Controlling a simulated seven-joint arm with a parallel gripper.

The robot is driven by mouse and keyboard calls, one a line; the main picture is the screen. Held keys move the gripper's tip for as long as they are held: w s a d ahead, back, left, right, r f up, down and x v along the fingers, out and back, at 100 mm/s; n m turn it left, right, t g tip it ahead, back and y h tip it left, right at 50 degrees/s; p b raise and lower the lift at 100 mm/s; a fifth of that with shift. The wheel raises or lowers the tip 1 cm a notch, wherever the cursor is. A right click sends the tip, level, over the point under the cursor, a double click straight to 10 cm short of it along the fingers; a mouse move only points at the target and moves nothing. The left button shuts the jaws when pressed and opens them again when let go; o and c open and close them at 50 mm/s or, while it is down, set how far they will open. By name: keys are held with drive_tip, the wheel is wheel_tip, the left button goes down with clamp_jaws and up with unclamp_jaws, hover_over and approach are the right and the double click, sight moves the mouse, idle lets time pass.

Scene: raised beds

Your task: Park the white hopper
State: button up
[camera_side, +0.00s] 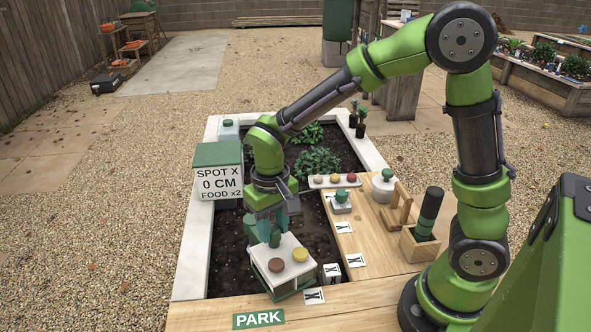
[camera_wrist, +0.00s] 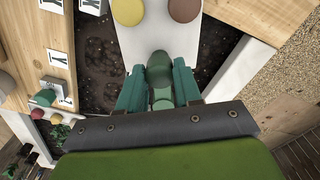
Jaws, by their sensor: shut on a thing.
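The white hopper (camera_side: 283,262) is a white box with a yellow disc and a brown disc on top and green along its bottom edge. It is over the near end of the soil bed, and I cannot tell if it touches down. In the wrist view its white top (camera_wrist: 158,35) runs away from the jaws. My gripper (camera_side: 272,231) is shut on the hopper's green knob (camera_wrist: 161,92), with one teal finger on each side. A green PARK label (camera_side: 258,318) lies on the near wooden edge, just in front of the hopper.
A sign box (camera_side: 218,183) reading "SPOT X 0 CM FOOD x2" stands at the bed's left rim. A disc tray (camera_side: 315,183), a small green-knobbed box (camera_side: 340,207), a white jar (camera_side: 382,190) and a wooden holder (camera_side: 419,246) stand right. Several X markers (camera_side: 355,260) lie along the wood.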

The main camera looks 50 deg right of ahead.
drive_tip(key=shift+a, duration=0.15)
drive_tip(key=shift+w+a, duration=0.45)
drive_tip(key=shift+a, duration=0.3)
drive_tip(key=shift+w+a, duration=0.55)
drive_tip(key=shift+a, duration=0.15)
drive_tip(key=shift+w+a, duration=0.3)
drive_tip(key=o, duration=0.6)
drive_tip(key=shift+c, duration=0.2)
